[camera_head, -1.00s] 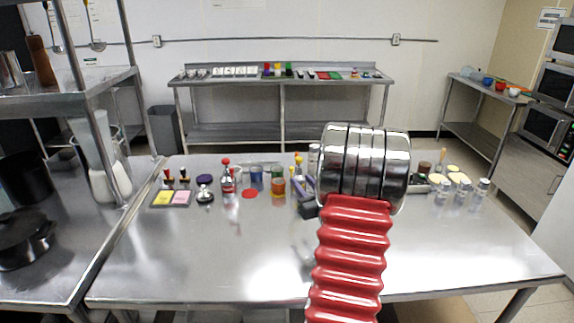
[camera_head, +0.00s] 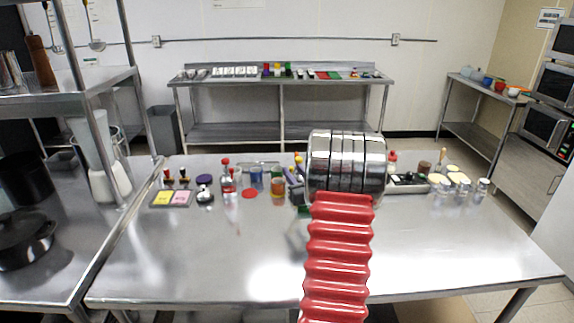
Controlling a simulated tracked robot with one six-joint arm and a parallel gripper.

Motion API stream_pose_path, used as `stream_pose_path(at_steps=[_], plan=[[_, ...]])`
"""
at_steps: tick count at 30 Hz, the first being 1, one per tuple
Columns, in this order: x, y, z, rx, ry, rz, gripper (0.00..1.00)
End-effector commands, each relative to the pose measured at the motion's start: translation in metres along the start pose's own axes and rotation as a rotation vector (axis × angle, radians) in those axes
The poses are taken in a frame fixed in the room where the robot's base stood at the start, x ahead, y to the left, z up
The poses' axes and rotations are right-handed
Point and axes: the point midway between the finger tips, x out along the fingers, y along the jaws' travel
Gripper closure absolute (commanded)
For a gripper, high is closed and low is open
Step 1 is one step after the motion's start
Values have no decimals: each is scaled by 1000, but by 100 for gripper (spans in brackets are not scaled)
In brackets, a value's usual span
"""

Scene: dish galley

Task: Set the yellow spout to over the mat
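A small yellow tip (camera_head: 298,158), which may be the yellow spout, shows at the back of the steel table just left of my arm's chrome wrist. What it sits on is partly hidden. A flat dark-edged mat with a yellow and a pink panel (camera_head: 180,198) lies at the table's left. A flat red disc (camera_head: 249,194) lies nearer the middle; I cannot tell which one is the task's mat. My red ribbed arm and chrome wrist hide my gripper's fingers, so I cannot see whether they hold anything.
Stamps, a purple-topped item (camera_head: 204,182), a red-capped bottle (camera_head: 227,176) and jars (camera_head: 277,186) line the table's back left. A dark tray (camera_head: 408,184) and several shakers stand at the right. The front of the steel table (camera_head: 190,262) is clear.

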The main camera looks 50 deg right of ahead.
Motion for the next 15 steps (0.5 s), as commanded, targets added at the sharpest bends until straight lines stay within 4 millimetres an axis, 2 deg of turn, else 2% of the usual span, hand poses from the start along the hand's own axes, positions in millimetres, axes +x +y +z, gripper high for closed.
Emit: stream_pose_path(at_steps=[9, 15], plan=[[47, -1, 0, -1, 0, -2, 67], [64, 0, 0, 0, 0, 0, 67]])
